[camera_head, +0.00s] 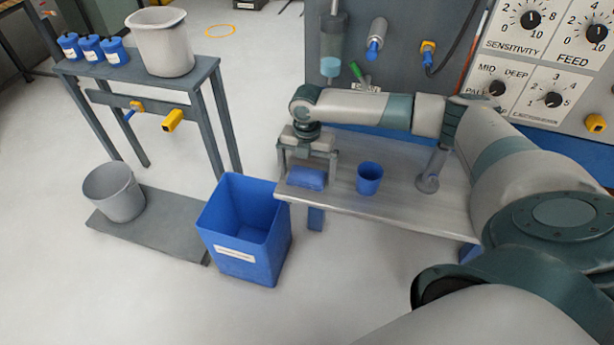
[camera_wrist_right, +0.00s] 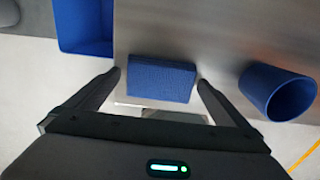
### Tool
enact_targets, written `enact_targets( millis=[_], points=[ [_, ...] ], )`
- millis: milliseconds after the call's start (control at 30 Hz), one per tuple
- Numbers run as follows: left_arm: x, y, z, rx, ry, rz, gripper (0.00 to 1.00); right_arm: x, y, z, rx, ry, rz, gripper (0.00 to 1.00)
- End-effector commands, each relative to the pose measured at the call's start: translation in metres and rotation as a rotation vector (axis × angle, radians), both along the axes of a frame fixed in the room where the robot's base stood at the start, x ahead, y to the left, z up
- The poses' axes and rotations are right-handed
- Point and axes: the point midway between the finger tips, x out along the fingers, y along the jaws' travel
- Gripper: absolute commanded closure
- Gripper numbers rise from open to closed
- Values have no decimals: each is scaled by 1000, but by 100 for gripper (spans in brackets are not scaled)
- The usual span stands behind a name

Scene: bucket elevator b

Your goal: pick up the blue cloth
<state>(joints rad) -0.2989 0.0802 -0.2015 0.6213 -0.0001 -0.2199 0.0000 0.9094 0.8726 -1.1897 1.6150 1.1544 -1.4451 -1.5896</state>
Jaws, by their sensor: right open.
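The blue cloth (camera_head: 308,178) is a folded blue block lying on the metal table (camera_head: 400,196) near its left end. It also shows in the right wrist view (camera_wrist_right: 161,82). My right gripper (camera_head: 308,172) is open and points down at the cloth. In the right wrist view its two fingertips (camera_wrist_right: 159,74) are on either side of the cloth's near part, with small gaps. I cannot tell how far above the table the fingertips are. My left gripper is not in view.
A blue cup (camera_head: 369,180) stands right of the cloth. A blue bin (camera_head: 243,235) stands on the floor left of the table. A control panel (camera_head: 545,60) rises behind. A grey bucket (camera_head: 114,192) sits at left.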

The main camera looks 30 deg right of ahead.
Motion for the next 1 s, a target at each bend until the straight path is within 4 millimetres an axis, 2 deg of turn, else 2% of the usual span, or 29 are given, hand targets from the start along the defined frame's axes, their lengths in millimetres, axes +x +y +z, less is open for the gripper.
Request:
enact_targets(
  millis=[267,433,767,1000],
  points=[
    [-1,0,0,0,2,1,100,0,0,0,0,0,0,0],
    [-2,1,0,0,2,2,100,0,0,0,0,0,0,38],
    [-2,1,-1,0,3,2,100,0,0,2,1,-1,0,38],
    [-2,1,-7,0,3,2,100,1,0,19,1,-3,0,38]
  ],
)
